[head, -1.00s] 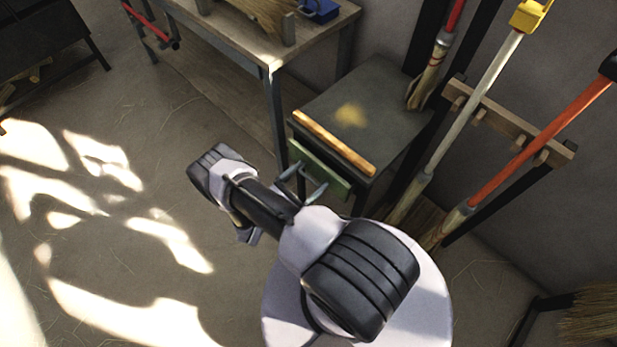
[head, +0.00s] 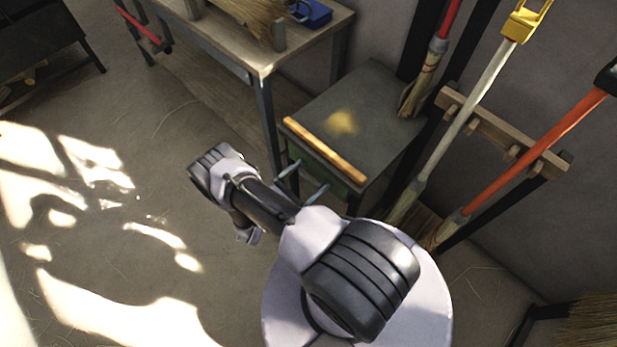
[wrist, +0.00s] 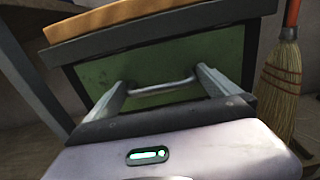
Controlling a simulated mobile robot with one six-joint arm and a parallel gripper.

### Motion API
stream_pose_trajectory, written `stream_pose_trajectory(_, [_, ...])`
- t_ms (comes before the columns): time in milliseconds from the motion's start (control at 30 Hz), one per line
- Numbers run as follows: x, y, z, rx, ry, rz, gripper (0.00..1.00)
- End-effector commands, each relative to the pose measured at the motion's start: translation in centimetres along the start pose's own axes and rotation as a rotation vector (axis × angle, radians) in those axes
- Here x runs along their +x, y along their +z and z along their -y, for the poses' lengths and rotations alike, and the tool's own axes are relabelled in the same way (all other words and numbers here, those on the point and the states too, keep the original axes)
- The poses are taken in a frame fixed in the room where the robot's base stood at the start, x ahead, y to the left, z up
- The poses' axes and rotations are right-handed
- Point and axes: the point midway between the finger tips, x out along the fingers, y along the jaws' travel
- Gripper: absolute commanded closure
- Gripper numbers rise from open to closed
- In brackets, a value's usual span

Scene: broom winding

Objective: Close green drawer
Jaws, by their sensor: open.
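The green drawer (head: 326,181) sits in the dark cabinet, its front close under the cabinet top's orange edge strip. In the wrist view the drawer's green front (wrist: 185,62) fills the middle, with a silver bar handle (wrist: 162,87) across it. My gripper (head: 311,175) is open at the drawer front. Its two fingers in the wrist view (wrist: 161,80) stand at either end of the handle, with the bar showing between them. I cannot tell whether the fingertips touch the front. Part of the drawer is hidden by my arm in the head view.
The cabinet top (head: 375,105) carries a yellowish patch. A wooden workbench (head: 262,58) with a blue box (head: 312,13) stands behind to the left. Brooms and a wooden rack (head: 505,135) line the wall at right. The floor at left (head: 120,200) is clear.

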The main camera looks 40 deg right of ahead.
Motion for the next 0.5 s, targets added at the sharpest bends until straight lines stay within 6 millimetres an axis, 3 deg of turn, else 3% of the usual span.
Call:
stream_pose_trajectory(133, [-0.9,0.1,-0.1,0.000,0.002,0.000,0.00])
stream_pose_trajectory(267, [-3.4,0.2,-0.1,-0.001,0.006,0.000,0.00])
stream_pose_trajectory(500, [-10.8,0.1,-0.1,0.002,0.008,-0.001,0.00])
